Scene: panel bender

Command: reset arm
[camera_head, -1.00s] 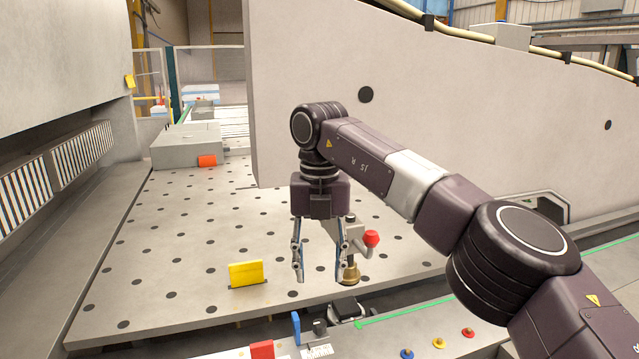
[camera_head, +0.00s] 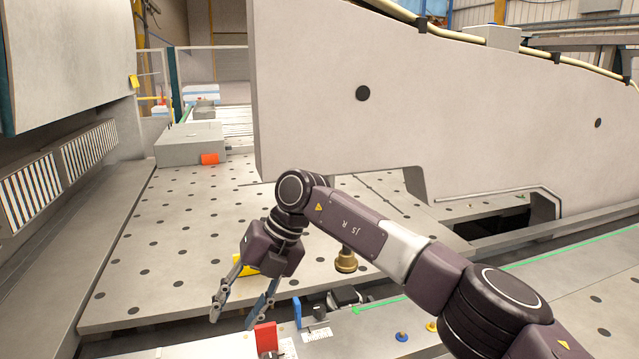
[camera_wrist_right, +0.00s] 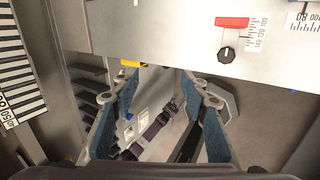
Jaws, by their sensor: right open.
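My right arm comes in from the lower right in the head view. Its gripper (camera_head: 236,308) points down and to the left, over the front edge of the perforated table (camera_head: 185,225). The fingers are apart with nothing between them. In the right wrist view the open fingers (camera_wrist_right: 168,103) show blue pads, with machine parts and the floor below. A yellow block (camera_head: 243,266) on the table is partly hidden behind the gripper. My left gripper is in neither view.
A brass fitting (camera_head: 346,260) stands on the table beside my forearm. A red block (camera_head: 266,338) and a blue block (camera_head: 297,312) are on the front rail, close to the gripper. A large grey panel (camera_head: 330,120) rises behind the arm.

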